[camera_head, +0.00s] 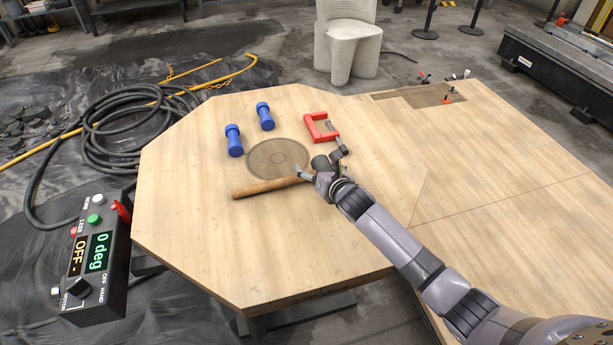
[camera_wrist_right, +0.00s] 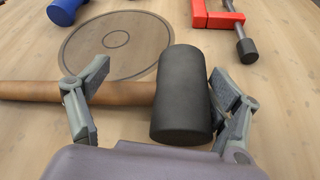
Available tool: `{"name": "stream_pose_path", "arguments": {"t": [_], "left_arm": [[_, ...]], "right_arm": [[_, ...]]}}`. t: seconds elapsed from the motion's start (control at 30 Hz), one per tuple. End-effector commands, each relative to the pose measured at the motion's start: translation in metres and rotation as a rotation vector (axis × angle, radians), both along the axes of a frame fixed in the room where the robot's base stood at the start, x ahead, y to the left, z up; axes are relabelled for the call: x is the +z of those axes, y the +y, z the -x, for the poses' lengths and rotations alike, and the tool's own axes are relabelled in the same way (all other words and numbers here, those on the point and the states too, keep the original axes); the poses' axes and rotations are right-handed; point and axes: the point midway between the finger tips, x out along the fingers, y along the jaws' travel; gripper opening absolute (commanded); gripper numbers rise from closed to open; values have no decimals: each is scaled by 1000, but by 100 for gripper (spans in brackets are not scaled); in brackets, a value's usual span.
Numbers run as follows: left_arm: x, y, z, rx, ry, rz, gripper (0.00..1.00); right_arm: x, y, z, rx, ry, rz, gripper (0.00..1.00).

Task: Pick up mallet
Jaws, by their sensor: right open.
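The mallet has a brown wooden handle (camera_head: 268,187) and a dark cylindrical head (camera_head: 320,163). It lies on the wooden table, handle pointing left in the head view. My right gripper (camera_head: 315,176) is at the mallet, by the joint of head and handle. In the right wrist view my right gripper (camera_wrist_right: 160,92) is open, with one finger by the handle (camera_wrist_right: 120,93) and the other just right of the black head (camera_wrist_right: 182,95). Whether the fingers touch the mallet I cannot tell. My left gripper is not in view.
A round disc (camera_head: 277,153) is set in the table (camera_head: 200,240) behind the handle. A red clamp (camera_head: 318,128) lies close behind the mallet head. A control box (camera_head: 97,262) is at the left. The table's front left is clear.

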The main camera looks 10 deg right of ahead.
Motion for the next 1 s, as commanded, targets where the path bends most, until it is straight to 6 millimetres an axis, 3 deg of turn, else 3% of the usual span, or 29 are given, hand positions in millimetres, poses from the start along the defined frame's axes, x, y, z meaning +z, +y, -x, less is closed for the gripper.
{"name": "stream_pose_path", "arguments": {"t": [1.0], "left_arm": [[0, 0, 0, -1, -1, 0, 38]], "right_arm": [[0, 0, 0, 1, -1, 0, 13]]}}
